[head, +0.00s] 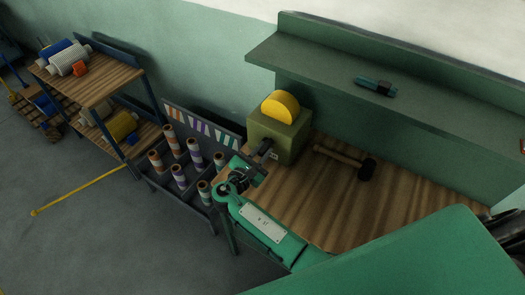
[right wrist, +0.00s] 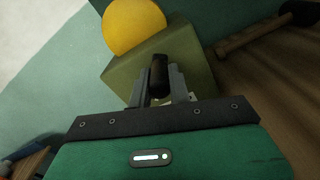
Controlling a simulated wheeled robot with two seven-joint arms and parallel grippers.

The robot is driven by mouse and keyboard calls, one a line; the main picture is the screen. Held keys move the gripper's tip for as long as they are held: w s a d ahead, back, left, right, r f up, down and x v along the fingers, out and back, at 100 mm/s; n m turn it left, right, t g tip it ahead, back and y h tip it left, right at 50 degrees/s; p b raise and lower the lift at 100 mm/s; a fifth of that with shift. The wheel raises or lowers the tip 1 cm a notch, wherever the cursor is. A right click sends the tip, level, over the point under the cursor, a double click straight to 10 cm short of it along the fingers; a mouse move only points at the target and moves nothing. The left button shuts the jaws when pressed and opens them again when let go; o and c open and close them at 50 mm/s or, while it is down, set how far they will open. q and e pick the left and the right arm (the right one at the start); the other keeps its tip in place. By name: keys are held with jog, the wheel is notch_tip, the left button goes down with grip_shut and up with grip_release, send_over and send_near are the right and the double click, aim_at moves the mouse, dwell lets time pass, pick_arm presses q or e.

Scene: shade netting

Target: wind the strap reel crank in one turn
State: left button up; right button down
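The strap reel is an olive box (head: 281,138) with a yellow disc (head: 280,107) on top, standing at the back left of the wooden bench. In the right wrist view the box (right wrist: 192,62) and disc (right wrist: 134,26) are close ahead. The black crank grip (right wrist: 158,76) stands between the fingers of my right gripper (right wrist: 160,80), one finger along each side with no clear gap. In the head view my right gripper (head: 257,160) is at the box's front left. The crank arm is mostly hidden. My left gripper is not in view.
A mallet (head: 347,162) lies on the bench (head: 310,200) right of the reel. A shelf (head: 400,88) above holds a small teal tool (head: 375,87). A dark rack of spools (head: 160,182) stands left of the bench, with a wooden shelf unit (head: 95,85) beyond.

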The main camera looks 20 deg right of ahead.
jog(key=shift+f, duration=0.1)
jog(key=shift+s+d+f+m+b, duration=0.1)
jog(key=shift+f+m+b, duration=0.05)
jog(key=shift+m+b, duration=0.35)
jog(key=shift+s+d+f+m+b, duration=0.25)
jog(key=shift+f+m+b, duration=0.15)
jog(key=shift+m+b, duration=0.65)
jog(key=shift+s+d+f+m+b, duration=0.15)
jog(key=shift+f+m+b, duration=0.15)
jog(key=shift+m+b, duration=0.8)
jog(key=shift+s+d+f+m+b, duration=0.15)
jog(key=shift+f+m+b, duration=0.1)
jog(key=shift+m+b, duration=0.75)
jog(key=shift+a, duration=0.1)
jog(key=c, duration=1.3)
grip_release()
